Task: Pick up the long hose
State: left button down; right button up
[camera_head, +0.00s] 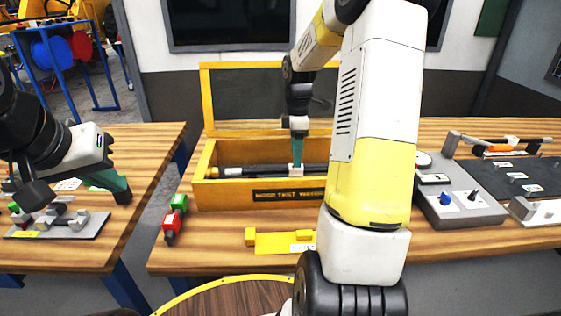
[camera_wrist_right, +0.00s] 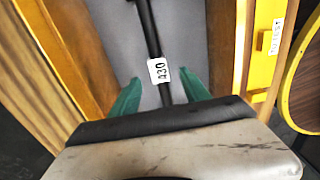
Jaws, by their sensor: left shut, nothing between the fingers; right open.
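The long hose appears as a straight black bar (camera_head: 262,171) lying lengthwise in an open yellow wooden box (camera_head: 222,196). My right gripper (camera_head: 298,155) reaches down into the box over the bar. Its green fingers (camera_wrist_right: 160,90) are open, one on each side of the bar just by the label. Whether they touch it cannot be told. My right arm hides the box's right end. My left gripper (camera_head: 120,190) is shut and empty above the left table, away from the box.
The box's lid stands open (camera_head: 268,98) behind it. Red and green blocks (camera_head: 176,212) lie at its left, and a yellow holder (camera_head: 274,241) lies in front. A grey control panel (camera_head: 458,202) is at the right. A grey plate with fittings (camera_head: 62,228) lies on the left table.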

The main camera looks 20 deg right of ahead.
aim_at(296, 170)
notch_tip(296, 170, down, 5)
jog(key=shift+w+d+f, duration=0.1)
grip_shut()
dwell(0.3)
